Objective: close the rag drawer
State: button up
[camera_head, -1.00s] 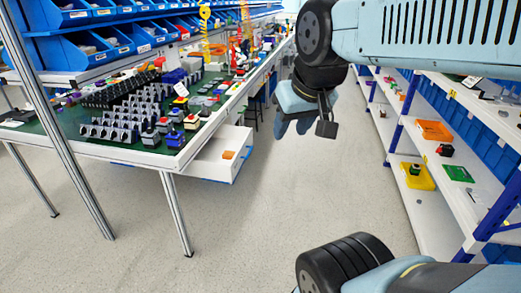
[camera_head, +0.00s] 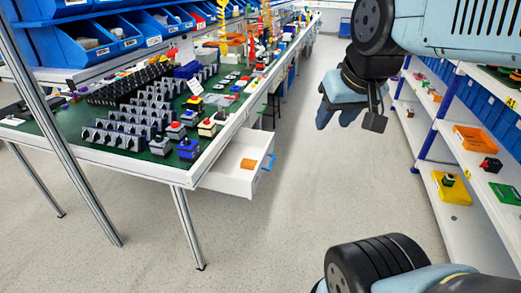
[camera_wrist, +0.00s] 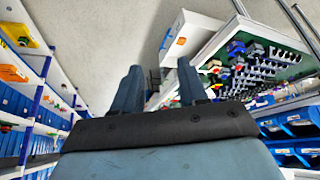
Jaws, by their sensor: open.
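The white rag drawer (camera_head: 226,179) is pulled out from under the green-topped workbench, on its aisle side. A blue handle (camera_head: 268,162) is on its front, and a small orange item (camera_head: 247,164) lies inside. My gripper (camera_head: 334,122) hangs in the aisle to the right of the drawer, apart from it. In the wrist view my gripper (camera_wrist: 160,78) shows two spread fingers with nothing between them. The drawer (camera_wrist: 196,30) also shows there, beyond and right of the fingers.
The workbench (camera_head: 210,152) carries rows of dark switch parts and coloured push-button boxes. Metal posts (camera_head: 188,228) support it. A shelf rack (camera_head: 455,215) with yellow and orange trays stands at the right. The floor (camera_head: 290,200) between is clear.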

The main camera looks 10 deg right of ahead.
aim_at(236, 157)
jog(key=z, duration=0.05)
jog(key=i, duration=0.4)
jog(key=u, duration=0.15)
jog(key=k, duration=1.25)
jog(key=u, duration=0.4)
jog(key=i, duration=1.8)
jog(key=z, duration=0.3)
